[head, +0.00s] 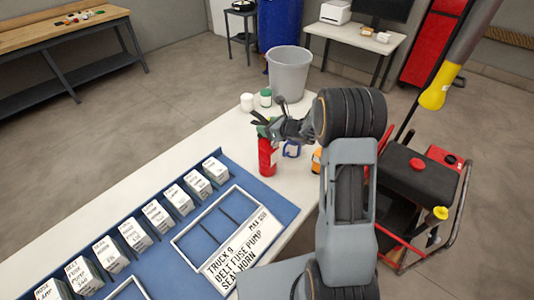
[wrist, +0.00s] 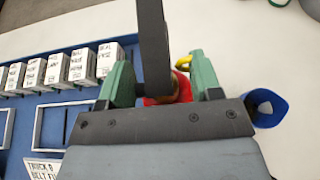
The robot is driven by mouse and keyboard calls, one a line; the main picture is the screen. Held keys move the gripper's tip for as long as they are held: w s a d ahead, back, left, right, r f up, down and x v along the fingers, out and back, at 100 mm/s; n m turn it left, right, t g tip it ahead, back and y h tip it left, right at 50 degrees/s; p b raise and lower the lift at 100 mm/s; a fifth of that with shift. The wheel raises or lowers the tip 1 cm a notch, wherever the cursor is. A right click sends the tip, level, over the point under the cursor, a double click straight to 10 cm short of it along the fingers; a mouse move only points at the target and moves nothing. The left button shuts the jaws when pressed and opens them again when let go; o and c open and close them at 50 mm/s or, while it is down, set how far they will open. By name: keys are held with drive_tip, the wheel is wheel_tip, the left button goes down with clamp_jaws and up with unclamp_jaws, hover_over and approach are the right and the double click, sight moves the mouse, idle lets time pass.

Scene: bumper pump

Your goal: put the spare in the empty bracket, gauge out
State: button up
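A red extinguisher-like cylinder (head: 268,158) stands upright on the white table, beyond the blue mat's far end. I take it to be the spare. My gripper (head: 270,127) is at its top. In the wrist view, red and a yellow part show between the gripper's green-padded fingers (wrist: 160,78), which stand wide apart. A dark upright bar hides part of the gap, so I cannot tell whether the fingers touch it. I see no gauge face. I cannot make out an empty bracket in either view.
A blue mat (head: 185,232) bears a row of labelled white boxes and white frames. A blue ring-like object (head: 291,150) stands right of the cylinder. A red-framed machine (head: 420,180) is at right.

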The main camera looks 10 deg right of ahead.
clamp_jaws()
idle(0.3)
idle(0.3)
drive_tip(key=shift+w+r, duration=0.1)
drive_tip(key=shift+r, duration=0.1)
